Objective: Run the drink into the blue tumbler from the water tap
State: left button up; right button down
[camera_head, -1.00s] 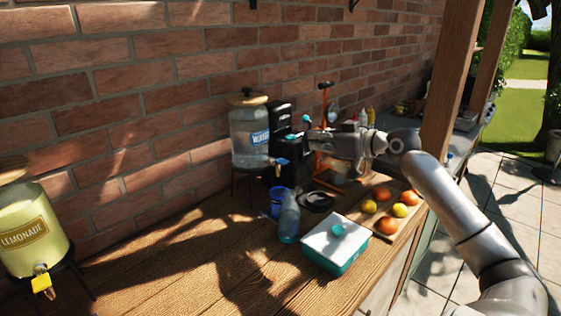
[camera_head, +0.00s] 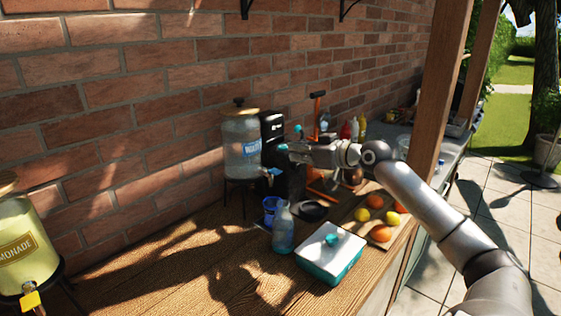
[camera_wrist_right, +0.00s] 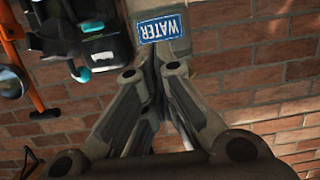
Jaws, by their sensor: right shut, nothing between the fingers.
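The glass water dispenser (camera_head: 240,160), with a blue WATER label and wooden lid, stands on a dark stand against the brick wall. Its blue-handled tap (camera_head: 271,173) points out at the lower right. My right gripper (camera_head: 284,147) is shut and empty, just right of the dispenser and above the tap. In the right wrist view its closed fingers (camera_wrist_right: 158,66) lie in front of the upside-down WATER label (camera_wrist_right: 160,28). My left gripper is out of view.
A pale blue bottle (camera_head: 283,232) stands close in front of the tumbler. A teal box with white lid (camera_head: 328,256) and a board with fruit (camera_head: 380,233) lie to the right. A black coffee machine (camera_head: 273,130) stands behind. A lemonade dispenser (camera_head: 20,240) is far left.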

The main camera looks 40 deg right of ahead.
jog(key=p, duration=0.3)
send_over(272, 170)
jog(key=s, duration=0.3)
jog(key=shift+f, duration=0.6)
jog(key=shift+d+f+p, duration=0.15)
jog(key=shift+f+p, duration=0.15)
jog(key=shift+f, duration=0.85)
jog(key=shift+d+f+p, duration=0.15)
jog(key=shift+f+p, duration=0.15)
jog(key=shift+f, duration=0.8)
jog(key=f+t+b, duration=0.1)
jog(key=b, duration=0.6)
jog(key=s+f+t+b, duration=0.1)
jog(key=b, duration=0.7)
jog(key=shift+s+f+b, duration=0.15)
jog(key=shift+f+b, duration=0.15)
jog(key=shift+r, duration=0.1)
